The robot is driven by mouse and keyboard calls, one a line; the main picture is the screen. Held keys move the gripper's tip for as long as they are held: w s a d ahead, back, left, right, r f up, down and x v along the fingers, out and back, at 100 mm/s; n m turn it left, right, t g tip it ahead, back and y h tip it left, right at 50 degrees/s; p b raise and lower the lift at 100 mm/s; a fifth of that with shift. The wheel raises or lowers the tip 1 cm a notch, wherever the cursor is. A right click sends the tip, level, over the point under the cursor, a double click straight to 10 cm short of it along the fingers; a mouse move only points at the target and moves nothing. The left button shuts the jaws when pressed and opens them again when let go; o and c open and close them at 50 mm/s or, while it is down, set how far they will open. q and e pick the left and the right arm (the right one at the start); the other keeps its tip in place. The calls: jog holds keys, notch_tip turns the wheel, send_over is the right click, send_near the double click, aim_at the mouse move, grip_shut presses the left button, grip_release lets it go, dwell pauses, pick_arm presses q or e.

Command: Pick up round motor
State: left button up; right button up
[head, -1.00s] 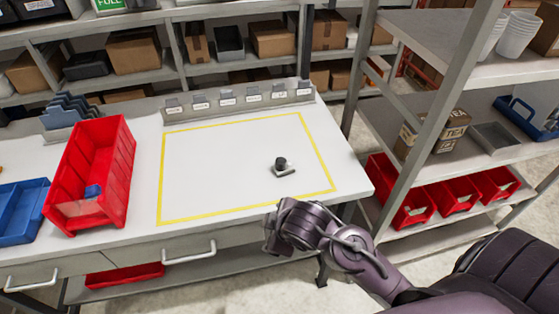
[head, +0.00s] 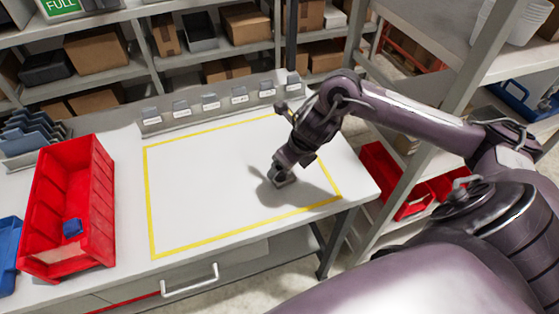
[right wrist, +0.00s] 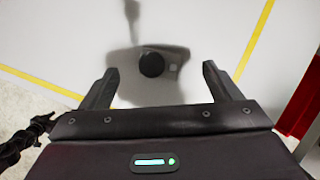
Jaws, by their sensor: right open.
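My right gripper (right wrist: 160,70) is open, with one finger on each side of the motor in that view; I see no contact. In the head view the right gripper (head: 281,177) points down at the right part of the outlined area and mostly hides the motor.
A red bin (head: 100,190) with a small blue item (head: 73,227) stands left of the yellow outline. A row of grey labelled holders (head: 210,101) lines the table's back edge. A shelf rack with red bins (head: 385,180) stands right. The outlined area's middle is clear.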

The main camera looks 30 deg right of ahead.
aim_at(282, 180)
notch_tip(282, 180, down, 2)
jog(key=shift+w+f+p, duration=0.1)
jog(key=shift+w+p, duration=0.05)
jog(key=shift+p, duration=0.2)
jog(key=x, duration=0.3)
jog(key=shift+f+p, duration=0.25)
jog(key=shift+p, duration=0.15)
jog(key=shift+w+f, duration=0.1)
jog(key=shift+f, duration=0.25)
pick_arm(q)
jog(key=shift+r, duration=0.75)
pick_arm(e)
jog(key=shift+r, duration=0.15)
jog(key=c, duration=1.3)
